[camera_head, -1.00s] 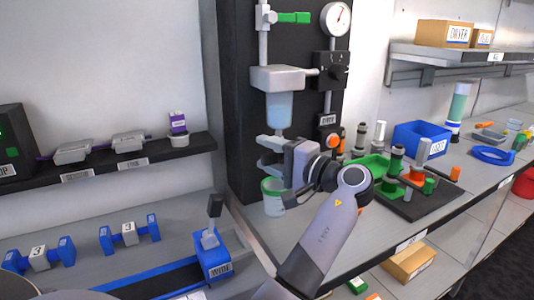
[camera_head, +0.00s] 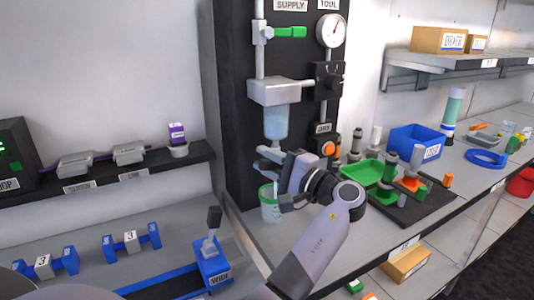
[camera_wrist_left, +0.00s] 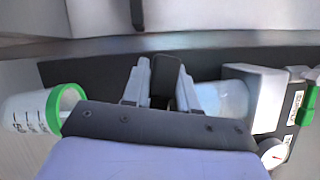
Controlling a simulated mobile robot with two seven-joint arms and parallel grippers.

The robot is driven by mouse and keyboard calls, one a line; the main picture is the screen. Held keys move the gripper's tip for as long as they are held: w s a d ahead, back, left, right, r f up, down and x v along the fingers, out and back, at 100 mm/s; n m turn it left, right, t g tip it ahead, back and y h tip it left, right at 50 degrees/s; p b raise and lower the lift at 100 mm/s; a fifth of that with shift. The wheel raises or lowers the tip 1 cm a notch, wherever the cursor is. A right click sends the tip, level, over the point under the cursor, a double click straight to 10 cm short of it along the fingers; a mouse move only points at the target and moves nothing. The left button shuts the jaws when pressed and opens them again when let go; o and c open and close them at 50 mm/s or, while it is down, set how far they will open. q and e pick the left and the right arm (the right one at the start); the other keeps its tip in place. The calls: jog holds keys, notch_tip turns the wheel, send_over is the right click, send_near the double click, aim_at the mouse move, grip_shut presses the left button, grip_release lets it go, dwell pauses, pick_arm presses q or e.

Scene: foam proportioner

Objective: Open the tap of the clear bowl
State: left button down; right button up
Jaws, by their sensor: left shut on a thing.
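The clear bowl (camera_head: 276,122), with pale blue contents, hangs under a grey block on the black panel. In the left wrist view the bowl (camera_wrist_left: 221,98) lies right of the fingers. My left gripper (camera_head: 268,160) is just below the bowl, its fingers pointing toward the panel. In the left wrist view my left gripper (camera_wrist_left: 163,88) is closed around a dark piece (camera_wrist_left: 165,82), which seems to be the tap handle. The gripper hides most of the tap. My right gripper is not in view.
A clear cup with a green rim (camera_head: 268,203) stands below the gripper; it also shows at left in the left wrist view (camera_wrist_left: 38,108). A green-handled valve (camera_head: 290,32) and a gauge (camera_head: 331,30) are above. A green tray (camera_head: 362,173) stands right of my arm.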

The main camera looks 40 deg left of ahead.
pick_arm(q)
jog(key=shift+w+d+r+m+t+y+p, duration=0.15)
jog(key=shift+r+m+y+p, duration=0.15)
jog(key=shift+m+p, duration=0.45)
jog(key=shift+w+a+r+m+t+y+p, duration=0.1)
jog(key=shift+r+m+t+y+p, duration=0.15)
jog(key=shift+m+p, duration=0.5)
jog(key=shift+w+d+r+m+t+y+p, duration=0.1)
jog(key=shift+r+m+y+p, duration=0.2)
jog(key=shift+m+p, duration=0.4)
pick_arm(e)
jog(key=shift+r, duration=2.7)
pick_arm(q)
jog(key=c, duration=1)
grip_release()
jog(key=shift+o, duration=0.2)
jog(key=shift+r, duration=0.1)
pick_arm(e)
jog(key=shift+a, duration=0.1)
pick_arm(q)
jog(key=shift+r, duration=0.1)
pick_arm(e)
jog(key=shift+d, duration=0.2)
